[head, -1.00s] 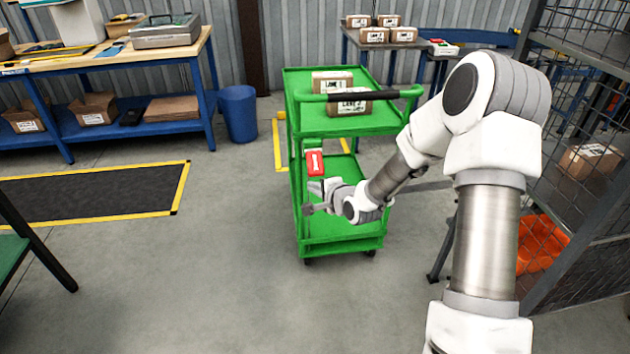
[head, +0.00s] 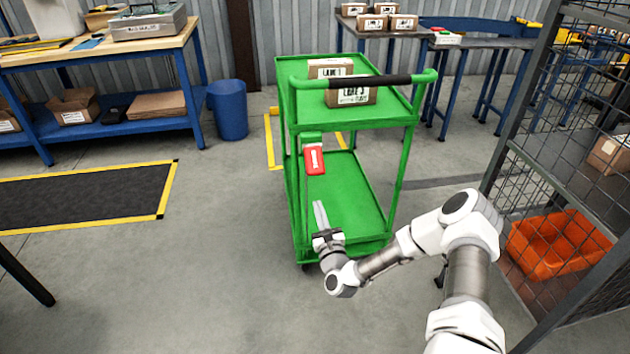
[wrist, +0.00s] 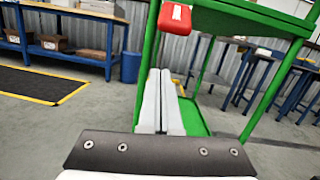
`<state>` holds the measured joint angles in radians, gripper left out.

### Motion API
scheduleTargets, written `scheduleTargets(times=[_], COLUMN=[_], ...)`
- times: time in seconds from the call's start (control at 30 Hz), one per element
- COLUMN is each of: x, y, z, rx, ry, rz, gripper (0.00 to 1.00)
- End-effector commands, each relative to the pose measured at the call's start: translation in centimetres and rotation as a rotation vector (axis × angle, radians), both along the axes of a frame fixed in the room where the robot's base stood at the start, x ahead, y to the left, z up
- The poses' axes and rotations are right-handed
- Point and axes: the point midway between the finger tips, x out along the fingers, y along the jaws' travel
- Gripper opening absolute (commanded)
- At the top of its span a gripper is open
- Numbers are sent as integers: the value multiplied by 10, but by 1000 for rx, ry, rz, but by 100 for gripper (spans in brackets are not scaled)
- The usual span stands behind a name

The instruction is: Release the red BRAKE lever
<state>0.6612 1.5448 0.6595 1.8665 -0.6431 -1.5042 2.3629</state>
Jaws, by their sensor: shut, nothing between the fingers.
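The red BRAKE lever (head: 314,161) hangs on the near left side of the green cart (head: 345,125), below its top shelf. It has a pale label, too small to read. My gripper (head: 320,208) is shut and empty, pointing up, below the lever and apart from it. In the wrist view the two fingers (wrist: 159,85) lie together, and the lever (wrist: 174,22) is above and a little right of their tips. The lever's lower end is cut by nothing in the head view.
Two cartons (head: 347,96) sit on the cart's top shelf by its black-gripped handle (head: 355,81). A mesh cage with an orange bin (head: 555,245) stands at the right. A blue bin (head: 228,110) and workbench are at the left.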

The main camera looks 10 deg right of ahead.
Motion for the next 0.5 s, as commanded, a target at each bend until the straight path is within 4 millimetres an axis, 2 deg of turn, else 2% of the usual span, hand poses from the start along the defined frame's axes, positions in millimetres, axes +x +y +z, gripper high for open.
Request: scheduleTargets(times=[0.03, 0.13, 0.5], x=[-2, -5, -7], y=[-4, -7, -9], z=[-7, -11, -12], rx=[36, 86, 111], ry=[-8, -24, -33], rz=[-17, -36, -45], gripper=[0, 0, 0])
